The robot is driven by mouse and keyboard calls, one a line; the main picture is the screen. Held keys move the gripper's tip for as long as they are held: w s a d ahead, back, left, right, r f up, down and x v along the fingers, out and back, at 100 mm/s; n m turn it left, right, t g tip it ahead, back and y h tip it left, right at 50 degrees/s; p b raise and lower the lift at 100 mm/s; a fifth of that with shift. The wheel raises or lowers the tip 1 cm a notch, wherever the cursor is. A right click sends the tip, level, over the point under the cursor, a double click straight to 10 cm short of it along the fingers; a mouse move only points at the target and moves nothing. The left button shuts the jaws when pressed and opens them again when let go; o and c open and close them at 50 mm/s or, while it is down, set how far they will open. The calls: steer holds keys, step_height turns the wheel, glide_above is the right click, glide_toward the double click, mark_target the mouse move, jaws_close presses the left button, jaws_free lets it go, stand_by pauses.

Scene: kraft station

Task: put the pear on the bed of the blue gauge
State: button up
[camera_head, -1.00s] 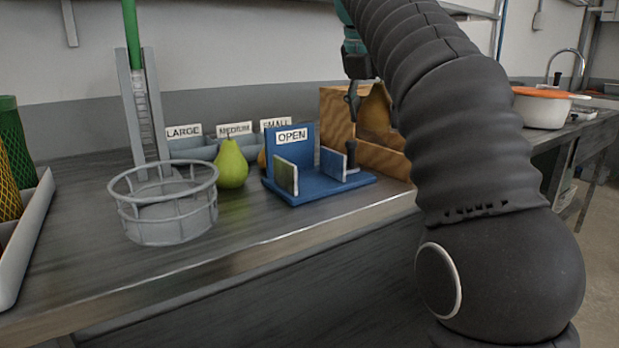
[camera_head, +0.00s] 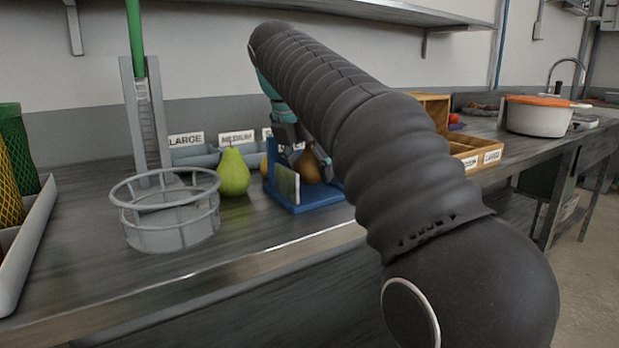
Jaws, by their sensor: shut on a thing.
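The blue gauge (camera_head: 318,201) stands on the counter, with a pale upright plate (camera_head: 287,185) at its left side. My gripper (camera_head: 306,158) is over the gauge, shut on a brownish pear (camera_head: 307,171). The pear is at the gauge's bed, behind the pale plate. I cannot tell whether it touches the bed. My arm hides the gauge's right part, and the gripper covers much of its back wall and sign. A green pear (camera_head: 233,173) stands upright on the counter just left of the gauge.
A grey wire basket (camera_head: 168,218) stands front left, with a grey upright post (camera_head: 128,110) behind it. Grey bins with signs such as LARGE (camera_head: 186,140) line the back. A wooden sorting tray (camera_head: 487,157) and a white pot (camera_head: 538,114) are at the right.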

mark_target(304, 157)
steer(key=shift+f, duration=0.8)
steer(key=shift+f, duration=0.1)
steer(key=o, duration=1.2)
steer(key=p+v, duration=0.1)
steer(key=v, duration=0.4)
steer(key=shift+r, duration=0.3)
steer(key=shift+v, duration=1.05)
